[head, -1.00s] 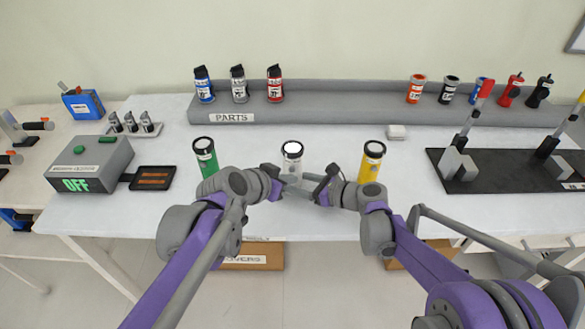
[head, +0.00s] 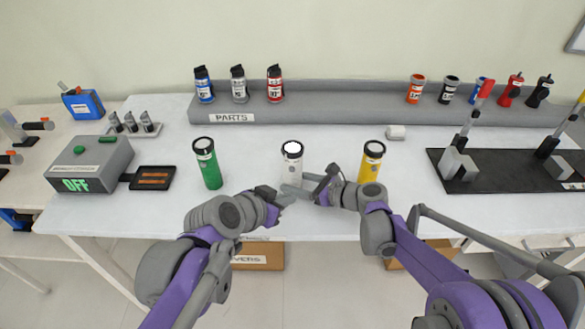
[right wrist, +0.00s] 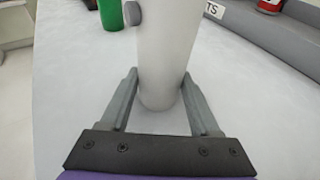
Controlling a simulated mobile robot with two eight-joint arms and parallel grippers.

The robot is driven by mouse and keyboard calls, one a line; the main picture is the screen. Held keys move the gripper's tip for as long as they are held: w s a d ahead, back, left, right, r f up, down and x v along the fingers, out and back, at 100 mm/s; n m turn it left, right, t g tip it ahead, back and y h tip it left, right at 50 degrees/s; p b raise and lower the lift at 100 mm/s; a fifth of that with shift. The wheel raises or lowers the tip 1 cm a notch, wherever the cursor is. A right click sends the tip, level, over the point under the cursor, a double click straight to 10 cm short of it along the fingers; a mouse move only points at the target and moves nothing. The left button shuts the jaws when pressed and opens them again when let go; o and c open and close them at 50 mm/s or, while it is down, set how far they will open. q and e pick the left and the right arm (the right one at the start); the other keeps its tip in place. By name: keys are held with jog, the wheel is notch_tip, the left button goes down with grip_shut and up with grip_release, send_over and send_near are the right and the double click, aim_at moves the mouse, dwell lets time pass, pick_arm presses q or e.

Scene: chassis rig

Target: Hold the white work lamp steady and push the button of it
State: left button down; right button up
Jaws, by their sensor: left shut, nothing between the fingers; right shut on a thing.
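The white work lamp (head: 292,152) stands upright on the table between a green lamp (head: 208,165) and a yellow lamp (head: 371,163). My right gripper (head: 296,190) is shut on its lower body from the right. In the right wrist view my fingers (right wrist: 160,98) flank the white lamp (right wrist: 167,50), and its grey button (right wrist: 131,13) sticks out on the left, above the fingers. My left gripper (head: 286,198) is shut and empty, in front of the lamp and a little left. The lamp's top face looks bright white.
A grey box (head: 90,163) reading OFF stands at the left with a dark pad beside it. A grey PARTS shelf (head: 330,100) with several canisters runs along the back. A black board (head: 500,172) with levers lies at the right. The table between the green and white lamps is clear.

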jog(key=o, duration=1)
jog(key=shift+o, duration=0.2)
jog(key=v, duration=1.2)
jog(key=shift+r, duration=0.1)
jog(key=s+n, duration=0.1)
jog(key=s, duration=0.1)
jog(key=s+a+n+g+h+p, duration=0.1)
jog(key=n, duration=0.1)
jog(key=s+n+h+p, duration=0.1)
jog(key=s, duration=0.1)
jog(key=shift+s+a+r+n, duration=0.2)
jog(key=shift+s+r+n, duration=0.1)
jog(key=shift+s, duration=0.05)
pick_arm(q)
jog(key=s+a+f+n+g+y+p, duration=0.3)
jog(key=s+a+n+y+p, duration=0.3)
jog(key=s+a, duration=1)
jog(key=shift+s+f+n+p, duration=0.4)
jog(key=shift+s+f+p, duration=0.25)
jog(key=shift+s+p, duration=0.45)
pick_arm(e)
jog(key=s+d+n+g+h, duration=0.1)
jog(key=s+d+n+h, duration=0.3)
jog(key=s+n, duration=0.5)
jog(key=s+d+n+h, duration=0.4)
jog(key=s+n+h, duration=0.2)
jog(key=s+n, duration=0.3)
jog(key=shift+s+d+n+g, duration=0.35)
jog(key=shift+s+n+g, duration=0.05)
jog(key=shift+n, duration=0.7)
